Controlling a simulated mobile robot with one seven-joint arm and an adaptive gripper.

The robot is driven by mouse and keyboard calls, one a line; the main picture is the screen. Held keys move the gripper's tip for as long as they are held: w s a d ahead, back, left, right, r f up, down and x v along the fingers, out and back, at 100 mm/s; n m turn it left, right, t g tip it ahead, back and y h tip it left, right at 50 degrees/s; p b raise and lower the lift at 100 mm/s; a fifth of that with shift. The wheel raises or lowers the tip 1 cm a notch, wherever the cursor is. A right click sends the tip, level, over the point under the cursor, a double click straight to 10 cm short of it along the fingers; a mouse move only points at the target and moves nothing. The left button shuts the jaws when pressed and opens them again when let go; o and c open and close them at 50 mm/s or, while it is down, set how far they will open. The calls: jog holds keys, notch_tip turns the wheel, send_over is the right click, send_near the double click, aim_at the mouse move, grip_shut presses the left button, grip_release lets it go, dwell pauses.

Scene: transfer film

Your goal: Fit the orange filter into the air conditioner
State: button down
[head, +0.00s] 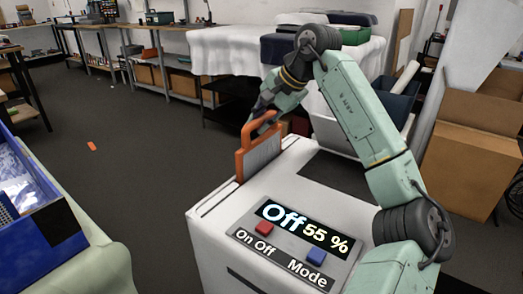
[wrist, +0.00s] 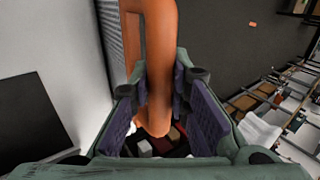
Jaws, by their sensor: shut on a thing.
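The orange filter (head: 240,164) has an orange frame with a handle on top and a pale mesh panel. It stands roughly upright at the far end of the slot (head: 213,199) in the white air conditioner's top (head: 290,174). Its lower edge meets the slot area; I cannot tell how deep it sits. My gripper (head: 262,112) is shut on the filter's handle from above. In the wrist view, the orange handle (wrist: 160,50) lies between my gripper's two fingers (wrist: 162,88). The air conditioner's display reads "Off 55 %", above a red button (head: 263,228) and a blue button (head: 307,229).
A blue bin (head: 45,200) on a covered table stands at the left. Cardboard boxes (head: 470,140) stand at the right. Behind are a white-draped table (head: 235,50) and workbenches. The dark floor left of the air conditioner is mostly clear, with a small orange piece (head: 91,146).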

aim_at(263, 142)
jog(key=shift+f, duration=3.5)
jog(key=shift+f, duration=0.15)
jog(key=c, duration=1.5)
grip_release()
jog(key=v, duration=1.2)
jog(key=shift+b, duration=0.3)
